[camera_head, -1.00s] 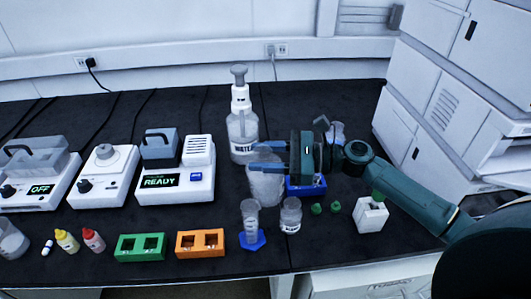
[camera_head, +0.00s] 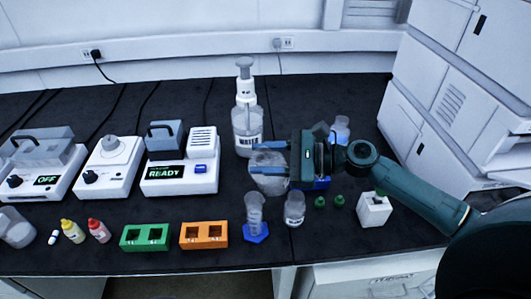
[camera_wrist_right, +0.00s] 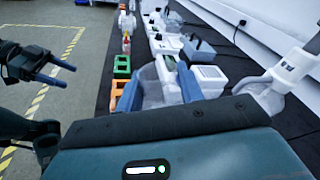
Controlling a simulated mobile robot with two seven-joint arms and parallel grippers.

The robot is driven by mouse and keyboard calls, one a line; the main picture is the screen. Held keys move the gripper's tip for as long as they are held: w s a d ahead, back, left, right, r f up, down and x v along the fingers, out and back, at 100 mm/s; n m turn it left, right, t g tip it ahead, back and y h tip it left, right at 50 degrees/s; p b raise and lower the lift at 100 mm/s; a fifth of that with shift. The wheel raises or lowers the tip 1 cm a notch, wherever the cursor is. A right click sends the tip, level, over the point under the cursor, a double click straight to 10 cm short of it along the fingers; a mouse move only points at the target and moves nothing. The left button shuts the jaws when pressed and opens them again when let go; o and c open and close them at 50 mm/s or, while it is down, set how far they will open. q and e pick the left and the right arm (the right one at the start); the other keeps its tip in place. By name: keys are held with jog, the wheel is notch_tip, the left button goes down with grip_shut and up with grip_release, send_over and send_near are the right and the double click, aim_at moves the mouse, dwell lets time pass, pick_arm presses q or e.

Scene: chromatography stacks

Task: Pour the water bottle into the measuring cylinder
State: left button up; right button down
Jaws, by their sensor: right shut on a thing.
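A clear beaker-like vessel (camera_head: 267,180) is held between the blue fingers of my right gripper (camera_head: 270,164), near the middle of the bench. It looks tilted in the head view. It also shows between the fingers in the right wrist view (camera_wrist_right: 158,88). The white-topped bottle labelled WATER (camera_head: 246,138) stands upright just behind the vessel. The clear measuring cylinder (camera_head: 254,212) stands upright on a blue base, in front of the vessel. My left gripper (camera_wrist_right: 54,72) shows only at the left of the right wrist view, with its fingers apart and empty, away from the bench.
A small clear bottle (camera_head: 294,210) stands right of the cylinder. Green caps (camera_head: 320,202) and a white block (camera_head: 374,210) lie farther right. An orange rack (camera_head: 204,246) and a green rack (camera_head: 129,245) are left. A READY device (camera_head: 180,178) stands behind them.

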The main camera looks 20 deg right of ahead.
jog(key=shift+r, duration=0.15)
jog(key=shift+s+a+n+p, duration=0.2)
jog(key=shift+a+n+p, duration=0.1)
jog(key=shift+p, duration=0.2)
dwell(0.5)
jog(key=shift+f+n, duration=0.3)
jog(key=shift+f, duration=0.05)
jog(key=shift+f+h, duration=0.1)
jog(key=shift+h, duration=0.2)
